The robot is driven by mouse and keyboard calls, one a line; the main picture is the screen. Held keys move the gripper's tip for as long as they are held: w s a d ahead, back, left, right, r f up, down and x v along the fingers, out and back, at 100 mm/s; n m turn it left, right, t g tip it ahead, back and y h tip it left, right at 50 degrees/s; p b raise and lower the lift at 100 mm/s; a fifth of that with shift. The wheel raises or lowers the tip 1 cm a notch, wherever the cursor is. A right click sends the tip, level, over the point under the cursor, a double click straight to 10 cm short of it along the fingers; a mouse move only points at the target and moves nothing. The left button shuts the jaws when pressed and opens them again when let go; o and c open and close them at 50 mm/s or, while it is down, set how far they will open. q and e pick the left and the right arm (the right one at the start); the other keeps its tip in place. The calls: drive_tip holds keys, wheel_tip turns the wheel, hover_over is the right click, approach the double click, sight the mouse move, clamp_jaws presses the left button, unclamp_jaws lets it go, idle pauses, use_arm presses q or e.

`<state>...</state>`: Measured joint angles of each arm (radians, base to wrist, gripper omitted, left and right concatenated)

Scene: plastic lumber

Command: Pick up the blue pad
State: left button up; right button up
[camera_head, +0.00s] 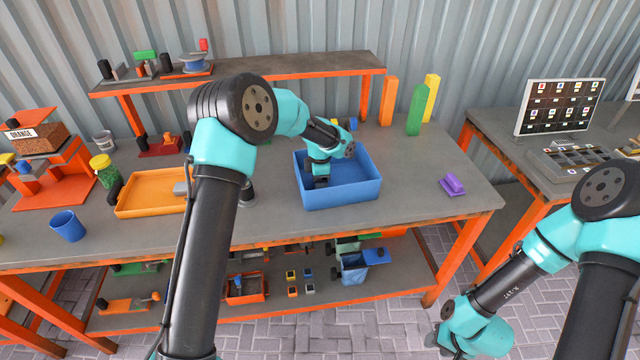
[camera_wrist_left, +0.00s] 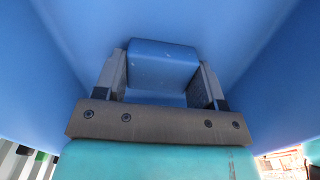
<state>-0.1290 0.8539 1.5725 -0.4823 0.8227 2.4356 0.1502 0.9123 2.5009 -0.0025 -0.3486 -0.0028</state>
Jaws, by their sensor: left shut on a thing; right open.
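The blue pad (camera_wrist_left: 163,62) shows in the left wrist view as a rounded blue block between my two fingers. My left gripper (camera_head: 312,181) reaches down into the blue bin (camera_head: 343,196) on the workbench and is shut on the pad, with the bin's blue walls around it. In the head view the pad is hidden by the gripper and the bin's front wall. My right gripper (camera_head: 435,340) is open, low at the bottom right over the paved floor, away from the bench.
An orange tray (camera_head: 152,208) lies left of the bin, and a purple object (camera_head: 452,187) lies to its right. Orange, green and yellow blocks (camera_head: 417,110) stand at the back right. A raised shelf (camera_head: 290,70) runs behind. The bench's front right is clear.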

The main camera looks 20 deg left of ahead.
use_arm(q)
drive_tip(key=c, duration=0.3)
wheel_tip(320, 180, up, 10)
idle(0.7)
idle(0.3)
